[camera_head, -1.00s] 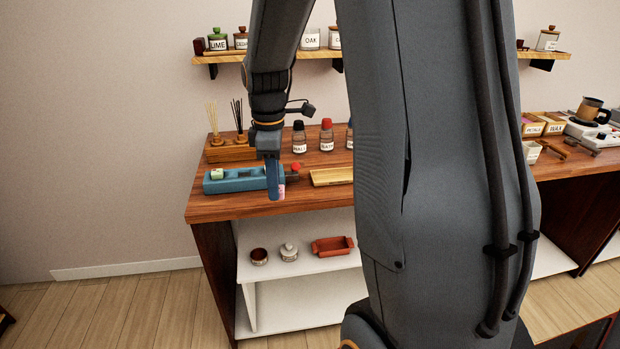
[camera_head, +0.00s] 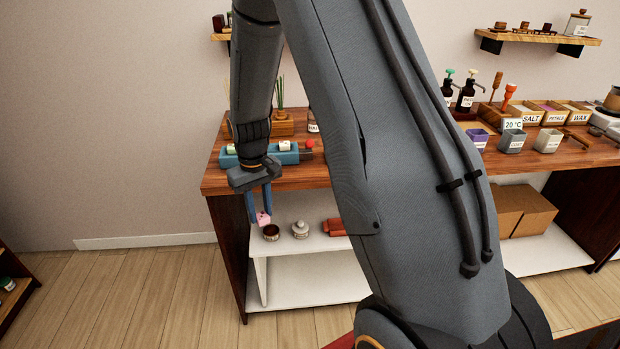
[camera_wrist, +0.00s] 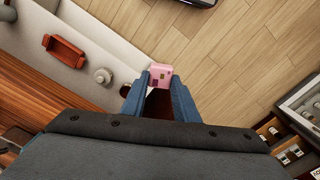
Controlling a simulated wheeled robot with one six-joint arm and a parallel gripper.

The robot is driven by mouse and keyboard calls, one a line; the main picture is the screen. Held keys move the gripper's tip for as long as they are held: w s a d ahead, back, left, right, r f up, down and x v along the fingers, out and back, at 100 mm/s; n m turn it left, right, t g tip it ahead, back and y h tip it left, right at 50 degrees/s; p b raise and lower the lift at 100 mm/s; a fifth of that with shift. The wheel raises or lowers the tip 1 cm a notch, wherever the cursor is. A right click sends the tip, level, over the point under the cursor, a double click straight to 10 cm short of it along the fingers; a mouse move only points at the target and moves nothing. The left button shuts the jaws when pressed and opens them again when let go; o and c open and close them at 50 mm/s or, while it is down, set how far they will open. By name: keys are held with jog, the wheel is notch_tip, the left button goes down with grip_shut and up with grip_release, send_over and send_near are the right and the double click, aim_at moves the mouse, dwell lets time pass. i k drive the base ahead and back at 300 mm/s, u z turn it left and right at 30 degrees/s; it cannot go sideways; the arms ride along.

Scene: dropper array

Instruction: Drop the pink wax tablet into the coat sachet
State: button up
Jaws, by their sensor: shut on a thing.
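My gripper (camera_head: 259,213) points down in front of the workbench's left end. It is shut on the pink wax tablet (camera_head: 264,219), which sits between the blue fingertips. In the wrist view the tablet (camera_wrist: 160,76) is a small pink block with darker marks, held at the tips, with wooden floor behind it. I cannot pick out the coat sachet; the small labelled containers are hard to read, and my own arm hides part of the bench.
The blue rack (camera_head: 262,157) lies on the bench (camera_head: 345,178). A white lower shelf (camera_head: 310,277) holds a small dark bowl (camera_head: 271,233), a lidded jar (camera_head: 300,230) and a red tray (camera_head: 334,227). Several labelled boxes and pots (camera_head: 513,141) stand at the right.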

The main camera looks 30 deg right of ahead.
aim_at(509, 149)
jog(key=z, duration=3.85)
jog(key=k, duration=1.85)
jog(key=u, duration=1.1)
jog(key=i, duration=1.7)
jog(key=z, duration=0.05)
